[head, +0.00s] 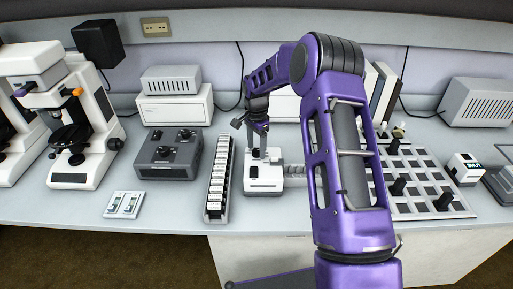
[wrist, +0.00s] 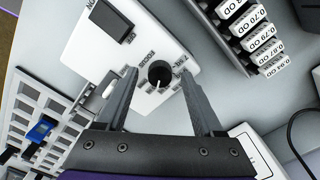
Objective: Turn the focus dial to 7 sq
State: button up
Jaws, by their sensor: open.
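The focus dial (wrist: 160,74) is a round black knob with a light pointer mark, on a white control box (wrist: 88,48) with "FOCUS" printed beside it. Other small print by the dial is hard to read in the wrist view. My gripper (wrist: 159,71) is open, its two fingers on either side of the dial with a gap to each side; I cannot tell if the tips are level with the knob. In the head view the white box (head: 264,187) stands at the table's middle, below my gripper (head: 256,127). The dial is not clear there.
A rack of labelled OD filters (head: 217,182) stands close to the left of the box. A tray with black knobs (head: 430,180) lies to the right. A grey dial unit (head: 168,155), a switch plate (head: 124,204) and a microscope (head: 85,125) stand further left.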

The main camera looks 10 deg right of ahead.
jog(key=shift+f, duration=0.2)
grip_shut()
dwell(0.3)
